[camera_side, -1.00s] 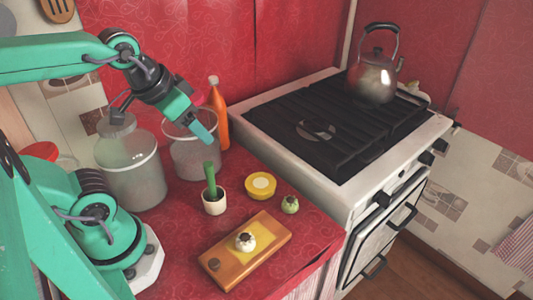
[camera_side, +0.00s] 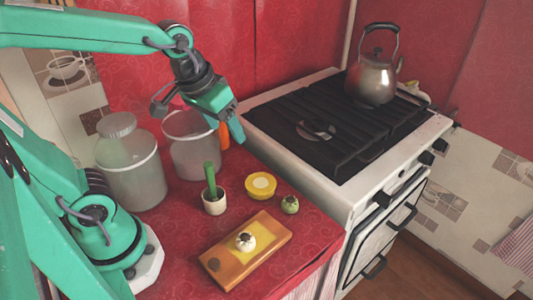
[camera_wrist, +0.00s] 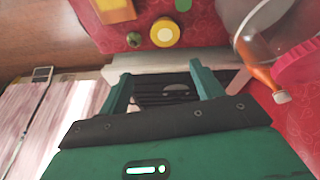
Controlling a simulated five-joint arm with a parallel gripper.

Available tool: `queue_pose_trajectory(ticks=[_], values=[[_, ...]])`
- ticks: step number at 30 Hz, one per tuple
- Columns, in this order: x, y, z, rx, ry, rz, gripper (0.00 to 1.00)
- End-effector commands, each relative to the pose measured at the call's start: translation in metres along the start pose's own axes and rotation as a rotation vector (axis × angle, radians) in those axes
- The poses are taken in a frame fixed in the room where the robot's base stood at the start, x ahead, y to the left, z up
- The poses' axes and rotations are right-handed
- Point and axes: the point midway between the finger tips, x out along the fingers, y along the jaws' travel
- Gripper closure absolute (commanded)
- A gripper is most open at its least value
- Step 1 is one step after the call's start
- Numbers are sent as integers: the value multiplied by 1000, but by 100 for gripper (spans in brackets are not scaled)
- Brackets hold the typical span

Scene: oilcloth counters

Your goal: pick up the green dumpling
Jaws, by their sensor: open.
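The green dumpling (camera_side: 290,204) is a small round piece with a dark top. It sits on the red counter (camera_side: 310,232) near its right edge, just right of the yellow round dish (camera_side: 261,185). In the wrist view the dumpling (camera_wrist: 134,39) shows at the upper left, beyond the fingertips, next to the yellow dish (camera_wrist: 165,32). My gripper (camera_side: 240,135) is raised well above the counter, by the stove's near left side, up and left of the dumpling. In the wrist view my gripper (camera_wrist: 157,76) has its two fingers apart with nothing held between them.
A wooden board (camera_side: 225,258) with a white dumpling (camera_side: 246,242) lies in front. The stove (camera_side: 335,125) bears a kettle (camera_side: 372,80).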

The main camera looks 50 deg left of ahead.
Motion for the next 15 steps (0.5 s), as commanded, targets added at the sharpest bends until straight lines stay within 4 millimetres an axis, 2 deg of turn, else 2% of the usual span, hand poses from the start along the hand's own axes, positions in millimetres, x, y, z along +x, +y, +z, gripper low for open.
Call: queue_pose_trajectory(ticks=[15], values=[[75, 43, -39, -177, -173, -36, 34]])
